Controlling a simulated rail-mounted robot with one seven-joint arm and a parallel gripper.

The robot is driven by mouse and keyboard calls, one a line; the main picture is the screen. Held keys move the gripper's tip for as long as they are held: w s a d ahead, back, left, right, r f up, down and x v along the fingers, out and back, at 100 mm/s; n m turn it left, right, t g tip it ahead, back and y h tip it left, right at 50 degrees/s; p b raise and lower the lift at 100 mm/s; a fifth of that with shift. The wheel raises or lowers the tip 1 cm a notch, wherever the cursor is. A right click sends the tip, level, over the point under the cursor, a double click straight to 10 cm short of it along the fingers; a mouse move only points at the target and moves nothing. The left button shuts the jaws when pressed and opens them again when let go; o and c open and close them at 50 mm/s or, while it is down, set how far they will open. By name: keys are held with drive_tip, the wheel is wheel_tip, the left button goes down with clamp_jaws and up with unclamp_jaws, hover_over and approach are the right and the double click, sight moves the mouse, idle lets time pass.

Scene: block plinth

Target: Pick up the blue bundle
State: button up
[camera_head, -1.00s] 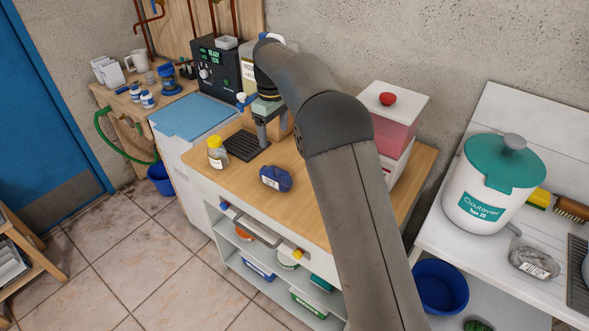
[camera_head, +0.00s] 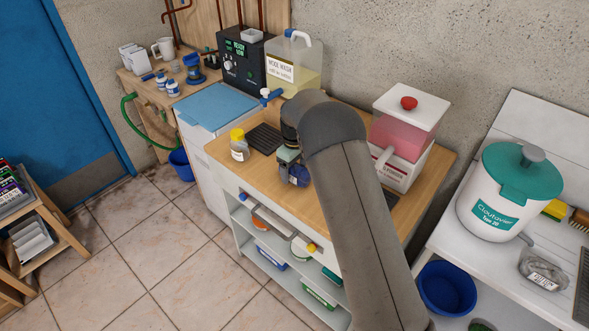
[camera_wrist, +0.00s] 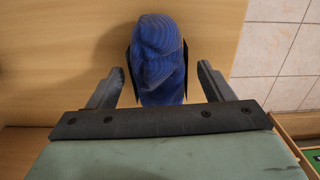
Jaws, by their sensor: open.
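The blue bundle (camera_head: 299,176) lies on the wooden worktop (camera_head: 330,218), partly hidden behind my arm and gripper in the head view. In the wrist view the bundle (camera_wrist: 158,62) is a folded, dark blue striped cloth, just ahead of my gripper. My gripper (camera_wrist: 158,82) is open, with one finger on each side of the bundle's near part. I cannot tell whether either finger touches it. A dark edge shows along both sides of the bundle. In the head view my gripper (camera_head: 289,158) is low over the worktop.
A yellow-capped jar (camera_head: 239,147) and a black drip grate (camera_head: 264,138) stand left of the bundle. A red-liquid dispenser (camera_head: 408,130) stands to the right. A yellow jug (camera_head: 294,65) is at the back. The worktop's front edge is close to the bundle.

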drive_tip(key=shift+f, duration=0.65)
drive_tip(key=c, duration=1.1)
drive_tip(key=shift+r, duration=0.15)
